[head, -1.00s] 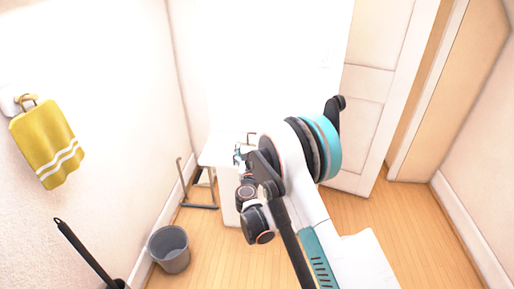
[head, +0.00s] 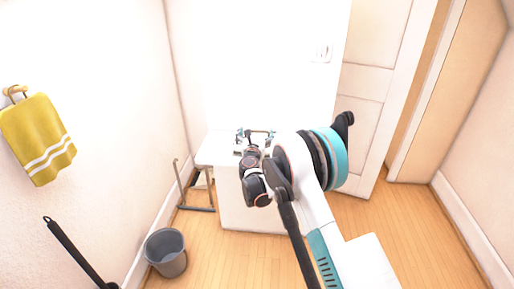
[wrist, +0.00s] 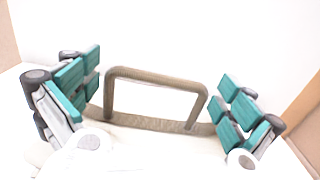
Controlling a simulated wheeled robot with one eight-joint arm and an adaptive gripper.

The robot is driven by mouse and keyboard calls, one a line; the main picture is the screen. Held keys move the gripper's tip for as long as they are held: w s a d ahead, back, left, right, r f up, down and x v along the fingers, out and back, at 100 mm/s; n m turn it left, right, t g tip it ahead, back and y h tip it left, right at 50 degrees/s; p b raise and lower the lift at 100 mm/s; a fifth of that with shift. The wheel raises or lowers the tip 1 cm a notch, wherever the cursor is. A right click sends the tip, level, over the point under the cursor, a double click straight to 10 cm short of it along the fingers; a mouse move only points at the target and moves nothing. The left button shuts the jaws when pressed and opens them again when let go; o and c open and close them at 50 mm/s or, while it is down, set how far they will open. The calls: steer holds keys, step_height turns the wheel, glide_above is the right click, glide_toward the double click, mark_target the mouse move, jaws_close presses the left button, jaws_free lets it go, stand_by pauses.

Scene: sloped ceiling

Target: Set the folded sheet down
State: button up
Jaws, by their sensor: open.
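My gripper (head: 255,138) is over the white stand (head: 245,210) by the back wall. In the wrist view its teal-padded fingers (wrist: 160,84) are wide apart, with nothing held between them. A brown-grey bar-shaped loop (wrist: 158,78) stands between the fingers, apart from both; it also shows in the head view (head: 262,131). The white top (wrist: 150,145) is below it. I cannot make out a folded sheet for sure; white on white is washed out here.
A grey bucket (head: 166,252) stands on the wooden floor at the left. A brown-grey metal frame (head: 194,190) is left of the stand. A yellow towel (head: 38,140) hangs on the left wall. A white door (head: 370,90) is at the right, with clear floor before it.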

steer(key=shift+w+r, duration=0.1)
steer(key=shift+w, duration=0.3)
steer(key=shift+c, duration=0.2)
steer(key=c, duration=1.5)
steer(key=shift+c, duration=0.2)
steer(key=shift+r, duration=0.15)
